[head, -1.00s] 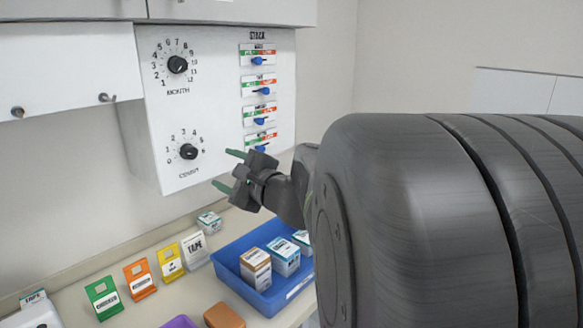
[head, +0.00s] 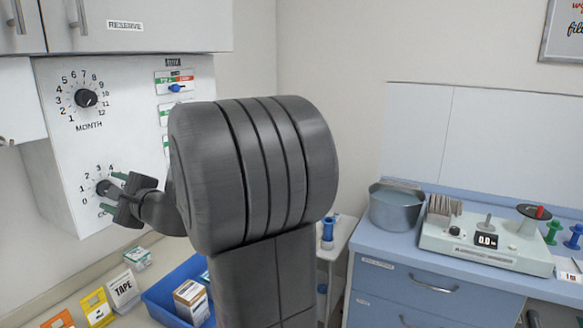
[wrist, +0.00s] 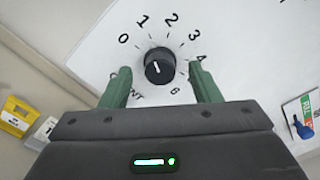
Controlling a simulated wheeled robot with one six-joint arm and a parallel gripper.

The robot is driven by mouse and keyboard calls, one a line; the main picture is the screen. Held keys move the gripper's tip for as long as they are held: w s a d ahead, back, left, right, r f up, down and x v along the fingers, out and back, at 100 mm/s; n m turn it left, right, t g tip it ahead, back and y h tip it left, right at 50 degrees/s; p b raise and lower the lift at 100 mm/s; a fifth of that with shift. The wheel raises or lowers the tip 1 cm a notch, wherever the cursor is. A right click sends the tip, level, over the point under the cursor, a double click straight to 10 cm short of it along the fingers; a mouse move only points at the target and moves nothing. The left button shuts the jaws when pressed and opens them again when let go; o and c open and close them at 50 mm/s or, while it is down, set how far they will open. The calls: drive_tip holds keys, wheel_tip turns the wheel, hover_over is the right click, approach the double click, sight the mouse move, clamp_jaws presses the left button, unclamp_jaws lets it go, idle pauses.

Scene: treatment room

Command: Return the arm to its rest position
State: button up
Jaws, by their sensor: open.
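My gripper (head: 112,193) is at the end of my bent arm, in front of the lower dial on the white wall box (head: 60,140). Its green fingers are apart with nothing held between them. In the wrist view my gripper (wrist: 158,78) has a finger on either side of the view of the lower dial's black knob (wrist: 160,66). The fingers look clear of the knob, but I cannot tell the depth between them. My thick grey arm fills the middle of the head view and hides part of the box's stock sliders.
A blue bin (head: 160,296) with small boxes and a TAPE card (head: 123,290) stand on the counter below. A blue cabinet (head: 420,285) at right carries a metal pot (head: 397,208) and a white device (head: 485,245). Cupboards (head: 135,25) hang above the box.

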drive_tip(key=shift+w+a, duration=0.25)
drive_tip(key=shift+a, duration=0.3)
drive_tip(key=shift+d, duration=0.1)
drive_tip(key=s+d+n, duration=0.5)
drive_tip(key=d+n, duration=0.2)
drive_tip(key=d, duration=0.3)
drive_tip(key=shift+s+d, duration=0.25)
drive_tip(key=shift+d, duration=0.05)
idle(2.2)
idle(0.3)
